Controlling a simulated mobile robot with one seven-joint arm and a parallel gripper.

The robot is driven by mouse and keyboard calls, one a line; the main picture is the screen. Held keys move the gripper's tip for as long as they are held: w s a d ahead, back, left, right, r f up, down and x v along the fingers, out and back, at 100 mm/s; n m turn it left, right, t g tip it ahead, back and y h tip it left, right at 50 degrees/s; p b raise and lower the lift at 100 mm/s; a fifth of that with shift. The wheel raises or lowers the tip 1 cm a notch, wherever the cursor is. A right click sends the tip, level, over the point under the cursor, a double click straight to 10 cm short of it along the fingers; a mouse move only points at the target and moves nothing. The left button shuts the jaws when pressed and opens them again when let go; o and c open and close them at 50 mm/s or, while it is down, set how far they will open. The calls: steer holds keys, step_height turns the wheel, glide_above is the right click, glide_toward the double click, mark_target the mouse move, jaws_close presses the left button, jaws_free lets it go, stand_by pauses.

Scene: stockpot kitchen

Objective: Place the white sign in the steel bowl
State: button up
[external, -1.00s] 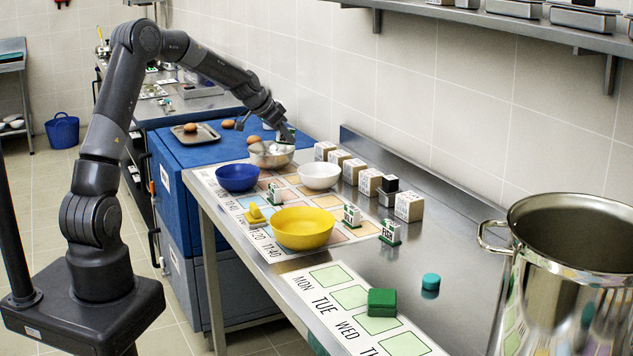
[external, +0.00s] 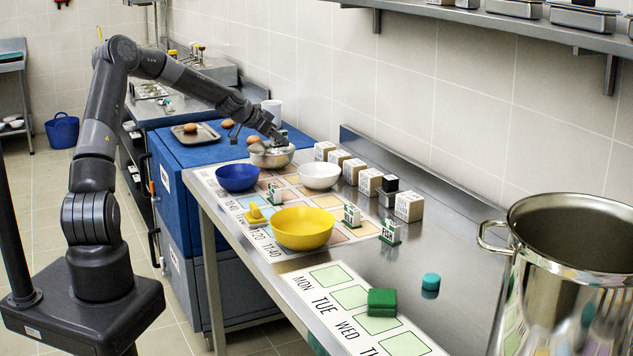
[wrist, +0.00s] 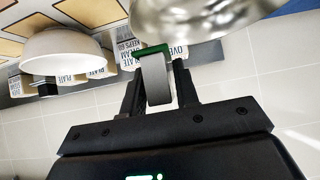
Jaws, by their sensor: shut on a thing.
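My gripper (wrist: 158,82) is shut on a white sign (wrist: 155,80), which looks greyish in the wrist view and has a green base edge. In the external view, my gripper (external: 280,138) is right at the steel bowl (external: 270,159), just above its rim. The steel bowl (wrist: 205,20) also shows at the top of the wrist view, cut off by the frame, close to the held sign. I cannot tell whether the sign is over the bowl's opening or touches its rim.
A blue bowl (external: 237,178), a white bowl (external: 319,176) and a yellow bowl (external: 302,229) stand nearby. Other small green-based signs (external: 390,233) stand on the counter. Several labelled blocks (external: 408,207) line the wall side. A large pot (external: 570,290) is at the right.

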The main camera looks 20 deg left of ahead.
mark_target(274, 140)
steer(key=shift+w+a+f, duration=0.95)
steer(key=shift+w+a, duration=0.05)
steer(key=shift+a, duration=0.15)
steer(key=shift+f, duration=2)
steer(key=shift+f, duration=0.55)
steer(key=o, duration=0.8)
